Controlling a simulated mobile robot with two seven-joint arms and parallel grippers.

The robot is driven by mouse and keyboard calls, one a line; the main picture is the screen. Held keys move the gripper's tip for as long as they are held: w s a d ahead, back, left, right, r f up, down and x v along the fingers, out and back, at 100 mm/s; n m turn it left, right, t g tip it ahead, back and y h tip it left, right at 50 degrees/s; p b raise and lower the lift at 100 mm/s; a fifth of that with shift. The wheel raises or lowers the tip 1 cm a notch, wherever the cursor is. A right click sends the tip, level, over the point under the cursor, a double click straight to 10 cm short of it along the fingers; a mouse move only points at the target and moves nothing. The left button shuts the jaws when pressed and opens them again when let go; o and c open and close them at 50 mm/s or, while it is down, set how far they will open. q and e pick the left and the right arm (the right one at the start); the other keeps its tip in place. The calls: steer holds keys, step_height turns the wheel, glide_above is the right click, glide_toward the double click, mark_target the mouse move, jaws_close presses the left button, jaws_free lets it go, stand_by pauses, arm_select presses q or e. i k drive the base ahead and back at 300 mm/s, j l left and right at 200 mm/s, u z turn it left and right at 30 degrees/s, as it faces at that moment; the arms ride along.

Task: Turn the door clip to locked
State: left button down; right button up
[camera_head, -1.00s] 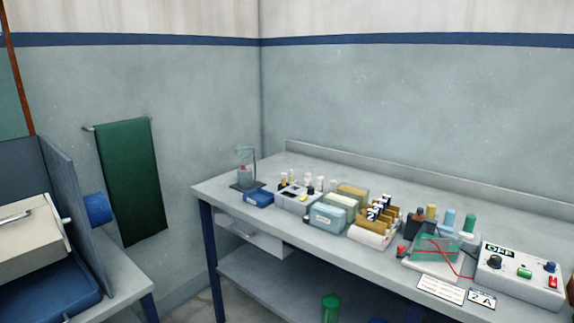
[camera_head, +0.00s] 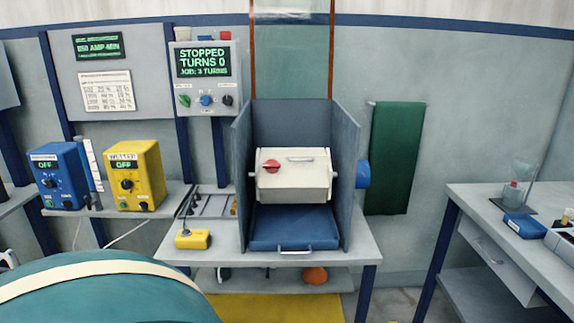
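A cream barrel box (camera_head: 292,178) hangs between the side walls of a blue-grey open housing on the table. A red clip (camera_head: 269,167) sits on the left of its front face, with its narrow end angled to the side; I cannot tell if it stands at locked. A silver handle (camera_head: 300,159) is to the right of the clip, near the top edge. A blue tray (camera_head: 294,228) with a front handle lies under the barrel. Neither of my grippers shows in the view.
A control box (camera_head: 204,77) above left reads "STOPPED, TURNS 0, JOB: 3 TURNS". A yellow pendant (camera_head: 193,239) lies at the table's front left. A large teal drum shape (camera_head: 100,290) fills the lower left. A bench (camera_head: 482,210) stands right, beyond a floor gap.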

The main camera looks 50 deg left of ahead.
mark_target(271, 165)
steer(key=k+u, duration=0.1)
steer(key=u, duration=1.55)
